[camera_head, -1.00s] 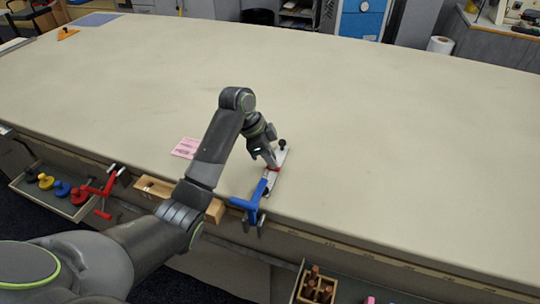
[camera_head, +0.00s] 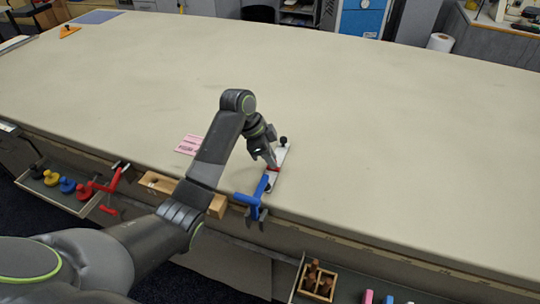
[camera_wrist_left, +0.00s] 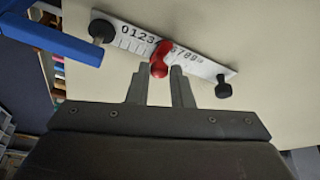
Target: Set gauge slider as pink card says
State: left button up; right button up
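The white gauge (camera_head: 281,158) lies near the table's front edge, with a black knob at each end. In the left wrist view the gauge (camera_wrist_left: 205,67) shows printed digits, 0 to 3 on the left and roughly 6 to 9 on the right. The red slider (camera_wrist_left: 161,58) sits between them and covers the middle digits. My left gripper (camera_wrist_left: 160,72) is open, its fingertips on either side of the slider's near end; I cannot tell whether they touch it. The pink card (camera_head: 190,144) lies left of the gauge, its text too small to read. My right gripper is out of view.
A blue clamp (camera_head: 254,197) grips the table edge beside the gauge's near end. A red clamp (camera_head: 112,184) and a wooden block (camera_head: 158,181) are farther left. An open drawer (camera_head: 80,208) holds several coloured knobs. The table (camera_head: 400,130) beyond the gauge is clear.

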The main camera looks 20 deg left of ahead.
pick_arm(q)
jog(key=o, duration=0.4)
jog(key=shift+c, duration=0.2)
jog(key=shift+s, duration=0.1)
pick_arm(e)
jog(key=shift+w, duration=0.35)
pick_arm(q)
jog(key=shift+r, duration=0.1)
